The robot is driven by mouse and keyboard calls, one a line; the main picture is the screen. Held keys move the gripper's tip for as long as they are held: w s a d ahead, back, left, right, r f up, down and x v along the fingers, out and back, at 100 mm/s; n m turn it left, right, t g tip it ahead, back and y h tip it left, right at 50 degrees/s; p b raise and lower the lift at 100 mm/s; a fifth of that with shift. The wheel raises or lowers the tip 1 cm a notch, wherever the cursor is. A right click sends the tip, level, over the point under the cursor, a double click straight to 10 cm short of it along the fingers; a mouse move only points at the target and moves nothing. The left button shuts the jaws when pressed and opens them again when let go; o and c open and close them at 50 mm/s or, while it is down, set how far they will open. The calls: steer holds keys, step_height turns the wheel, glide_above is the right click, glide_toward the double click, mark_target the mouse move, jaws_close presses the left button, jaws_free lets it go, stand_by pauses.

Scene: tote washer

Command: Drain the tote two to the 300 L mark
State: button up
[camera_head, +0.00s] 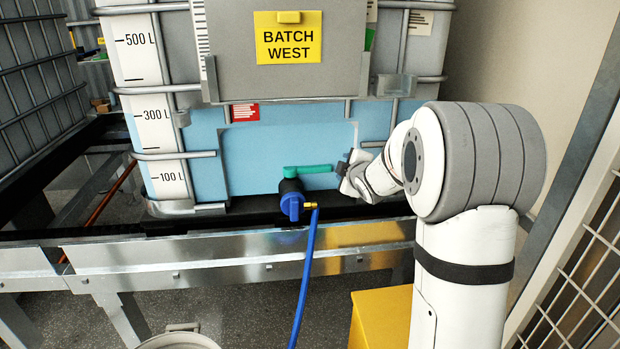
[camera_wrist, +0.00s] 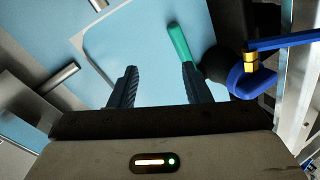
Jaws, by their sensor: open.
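The tote labelled BATCH WEST (camera_head: 290,42) stands on a metal frame. Its white scale strip (camera_head: 152,120) reads 500 L, 300 L and 100 L. The blue liquid (camera_head: 270,150) shows with its upper edge close to, seemingly slightly above, the 300 L mark. The green valve handle (camera_head: 308,169) lies horizontal, pointing right from the dark and blue outlet valve (camera_head: 291,200). My gripper (camera_head: 346,172) is open just right of the handle's end. In the wrist view my gripper (camera_wrist: 158,78) shows empty jaws; the green handle (camera_wrist: 180,42) is at the right fingertip. Contact cannot be told.
A blue hose (camera_head: 304,275) hangs from a brass fitting (camera_head: 310,206) on the valve. A grey round container (camera_head: 180,341) is on the floor below. A yellow box (camera_head: 382,318) stands below my arm. A mesh panel (camera_head: 585,275) is at right; another caged tote (camera_head: 38,75) at left.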

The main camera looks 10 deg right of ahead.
mark_target(320, 171)
steer(key=w+a+f+n+y+b, duration=0.1)
steer(key=w+f+n+y, duration=0.1)
steer(key=w, duration=0.3)
steer(key=w+a+f+n+t+y+b, duration=0.1)
steer(key=w+a+f+n+y, duration=0.1)
steer(key=w, duration=0.3)
steer(key=w+a+f+n+t+y+b, duration=0.1)
steer(key=w+a+f+n, duration=0.1)
steer(key=w+f+n, duration=0.2)
steer(key=shift+w+f+y+b, duration=0.15)
steer(key=shift+w+y+b, duration=0.25)
steer(key=shift+w, duration=0.1)
steer(key=shift+c, duration=0.2)
jaws_close()
